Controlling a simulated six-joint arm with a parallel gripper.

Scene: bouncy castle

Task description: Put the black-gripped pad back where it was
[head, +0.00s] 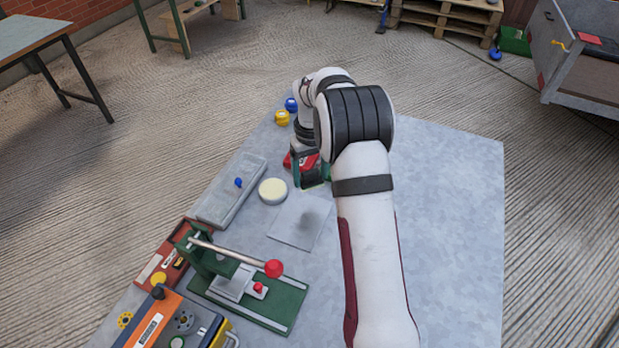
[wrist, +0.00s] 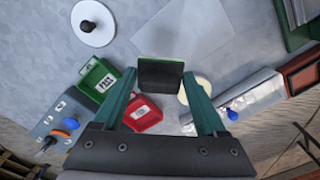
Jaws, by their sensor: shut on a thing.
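The black-gripped pad (wrist: 160,75) is a dark block with a thin green edge. In the wrist view it sits between the green fingertips of my gripper (wrist: 160,90), which is shut on it. In the head view the pad (head: 312,178) shows dark beside my green fingers, partly hidden by my arm. It is near a flat grey square sheet (head: 290,230), which shows a dark smudge or shadow. I cannot tell the pad's exact height above the table.
A cream round disc (head: 272,191) and a clear tray (head: 230,200) lie left of my gripper. A green press (head: 205,258) stands nearer. Red (wrist: 145,115) and green (wrist: 97,88) bins and a black-knobbed white disc (wrist: 90,33) show in the wrist view. The table's right side is clear.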

